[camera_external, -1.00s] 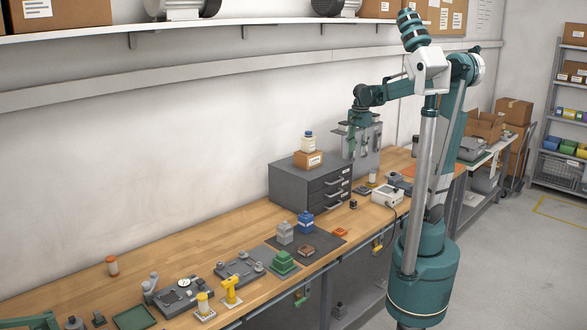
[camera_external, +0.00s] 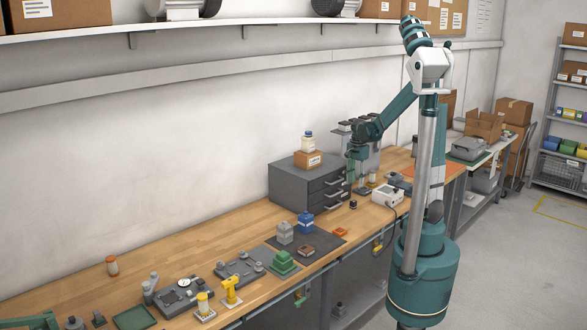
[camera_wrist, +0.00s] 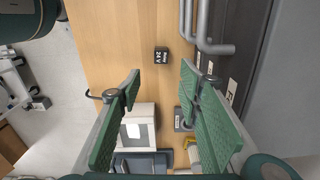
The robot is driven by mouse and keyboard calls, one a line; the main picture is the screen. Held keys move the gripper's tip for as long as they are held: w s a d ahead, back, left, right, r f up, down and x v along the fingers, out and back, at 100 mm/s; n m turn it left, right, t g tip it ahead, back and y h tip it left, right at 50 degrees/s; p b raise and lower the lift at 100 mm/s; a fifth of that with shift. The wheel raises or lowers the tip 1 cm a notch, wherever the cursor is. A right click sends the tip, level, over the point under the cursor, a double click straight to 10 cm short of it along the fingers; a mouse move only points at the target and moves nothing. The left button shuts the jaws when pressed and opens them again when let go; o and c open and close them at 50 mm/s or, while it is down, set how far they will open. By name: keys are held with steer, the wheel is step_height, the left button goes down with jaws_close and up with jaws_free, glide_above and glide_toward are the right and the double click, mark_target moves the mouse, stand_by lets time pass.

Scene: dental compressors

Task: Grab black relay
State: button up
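The black relay (camera_wrist: 161,55) is a small dark cube with white lettering that reads "Relay 24 V" in the wrist view. It stands on the wooden bench, and it also shows in the external view as a small dark block (camera_external: 353,204) to the right of the grey drawer cabinet. My gripper (camera_wrist: 160,80) is open and empty, with its green finger pads wide apart. In the wrist view the relay appears between the pads' sideways positions, a little beyond the tips. In the external view my gripper (camera_external: 353,177) hangs above the relay, apart from it.
The grey drawer cabinet (camera_external: 303,187), with protruding handles, stands close beside the relay. A white boxed device (camera_external: 387,195) sits to the relay's right, near the bench's front edge. An orange part (camera_external: 340,232) lies in front. Bare wood surrounds the relay.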

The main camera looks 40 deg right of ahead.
glide_above(354, 201)
steer(key=f, duration=0.5)
steer(key=shift+d, duration=0.25)
steer(key=shift+f, duration=1.25)
steer(key=shift+w+a+f+b, duration=0.1)
steer(key=shift+f+b, duration=0.2)
steer(key=shift+f, duration=1)
steer(key=shift+w+f+b, duration=0.1)
steer(key=shift+f+b, duration=0.2)
steer(key=shift+f, duration=1)
steer(key=c, duration=0.9)
